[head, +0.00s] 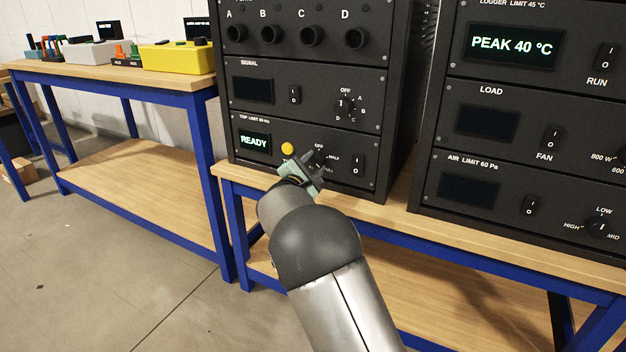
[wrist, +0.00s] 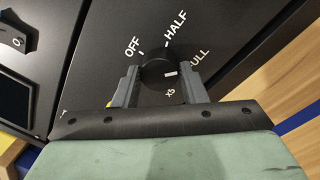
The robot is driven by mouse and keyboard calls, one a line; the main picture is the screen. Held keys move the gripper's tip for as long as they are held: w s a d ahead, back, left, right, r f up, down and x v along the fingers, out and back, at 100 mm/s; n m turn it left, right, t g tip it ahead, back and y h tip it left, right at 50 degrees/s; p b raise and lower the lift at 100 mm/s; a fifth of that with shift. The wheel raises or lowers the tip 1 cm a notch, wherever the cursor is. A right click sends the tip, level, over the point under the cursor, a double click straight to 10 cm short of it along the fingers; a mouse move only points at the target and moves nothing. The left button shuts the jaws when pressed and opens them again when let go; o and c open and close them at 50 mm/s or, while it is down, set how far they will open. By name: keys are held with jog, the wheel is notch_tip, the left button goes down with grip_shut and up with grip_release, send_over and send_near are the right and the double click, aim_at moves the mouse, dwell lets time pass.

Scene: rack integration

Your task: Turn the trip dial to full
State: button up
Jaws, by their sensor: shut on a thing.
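The trip dial (wrist: 154,68) is a round black knob on the dark trip panel (head: 240,162), with OFF, HALF and FULL printed around it. In the wrist view its white mark points right, past HALF and toward the FULL side; a finger partly covers the FULL label. My gripper (wrist: 158,78) is shut on the dial, one finger on each side. In the head view my gripper (head: 316,172) reaches the lower panel and hides most of the dial. The trip display (head: 254,142) reads READY.
A yellow button (head: 288,148) is left of the dial, and a rocker switch (head: 358,164) is close on the right. The signal panel (head: 270,92) is above. The wooden bench edge (head: 235,175) runs just below. A second rack (head: 425,180) stands to the right.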

jog(key=shift+f+m+b, duration=0.15)
jog(key=shift+m+b, duration=0.85)
jog(key=shift+b, duration=0.3)
jog(key=o, duration=1)
jog(key=shift+s+a, duration=0.1)
jog(key=r+p+v, duration=0.1)
jog(key=p+v, duration=0.3)
jog(key=v, duration=1.3)
jog(key=shift+f, duration=0.5)
jog(key=shift+s+a, duration=0.1)
